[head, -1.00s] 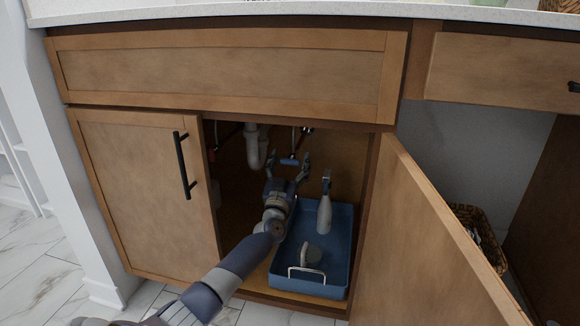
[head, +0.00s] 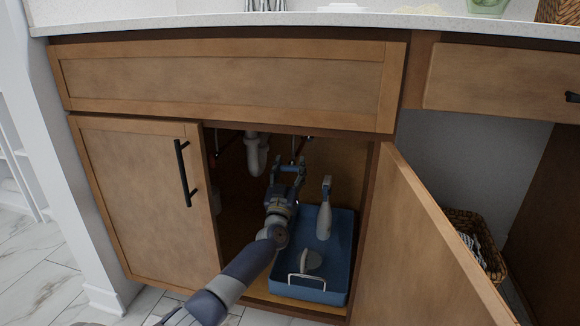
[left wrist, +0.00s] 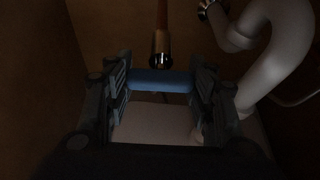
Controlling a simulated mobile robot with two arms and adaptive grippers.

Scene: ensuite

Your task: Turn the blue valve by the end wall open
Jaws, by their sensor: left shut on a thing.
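The blue valve (left wrist: 160,79) is a short rounded bar handle below a copper pipe with a metal fitting, inside the open sink cabinet. In the left wrist view it lies crosswise between my two fingers, an end at each finger. My left gripper (left wrist: 160,88) is shut on it. In the head view my left gripper (head: 288,168) reaches through the cabinet opening, past the left side of the blue tray. There the fingers partly hide the valve. My right gripper is not in view.
A white drain pipe (head: 256,155) hangs left of my gripper and shows at right in the wrist view. A blue tray (head: 345,245) holding a spray bottle (head: 324,212) stands to the right. The left door (head: 140,195) is shut; the right door (head: 420,250) stands open.

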